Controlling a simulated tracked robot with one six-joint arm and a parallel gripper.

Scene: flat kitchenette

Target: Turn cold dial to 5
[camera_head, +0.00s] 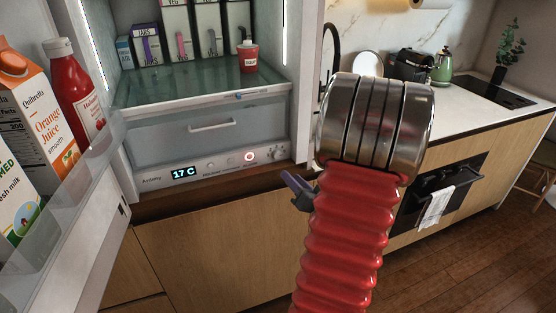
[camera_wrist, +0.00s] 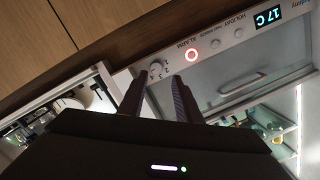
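The cold dial (camera_wrist: 156,68) is a small pale knob with marks around it, at the end of the fridge's control panel (camera_wrist: 230,38). In the head view the dial (camera_head: 279,152) is at the panel's right end; its setting is too small to read. My gripper (camera_wrist: 158,80) is open, its two dark fingers apart with the dial showing between and just beyond their tips. Nothing is between the fingers. In the head view my gripper (camera_head: 297,186) is mostly hidden behind my red arm, below and right of the dial. The display (camera_head: 184,174) reads 17 C.
A red glowing ring button (camera_head: 249,156) sits beside the dial, with other buttons further along. The fridge door (camera_head: 70,190) stands open at left, holding a ketchup bottle (camera_head: 76,95) and cartons. A drawer (camera_head: 211,126) is above the panel; wooden cabinet fronts (camera_head: 210,250) are below.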

